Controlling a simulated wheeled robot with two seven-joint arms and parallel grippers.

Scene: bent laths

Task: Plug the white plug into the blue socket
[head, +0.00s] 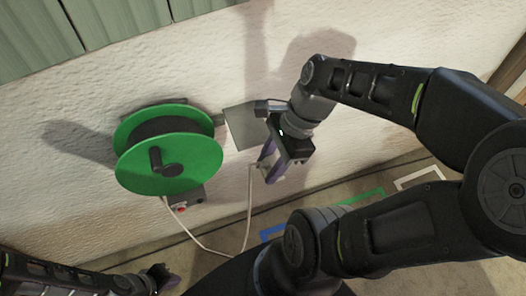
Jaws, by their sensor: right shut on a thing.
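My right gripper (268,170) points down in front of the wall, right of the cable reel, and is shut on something. Its purple fingers mostly hide what they hold. A white cable (249,212) rises from a loop to these fingers, so the white plug is probably between them, but I cannot make it out clearly. I cannot identify a blue socket; a grey plate (240,127) on the wall is partly hidden behind my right gripper. My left gripper (168,280) is low at the bottom edge, away from the cable, and its opening is unclear.
A green reel (200,155) with dark cord and a crank is on the white wall. Below it is a small grey box (187,200) with a red button. The floor has blue (272,233), green (363,196) and white (420,177) markings. Green panelling (110,22) is at the top left.

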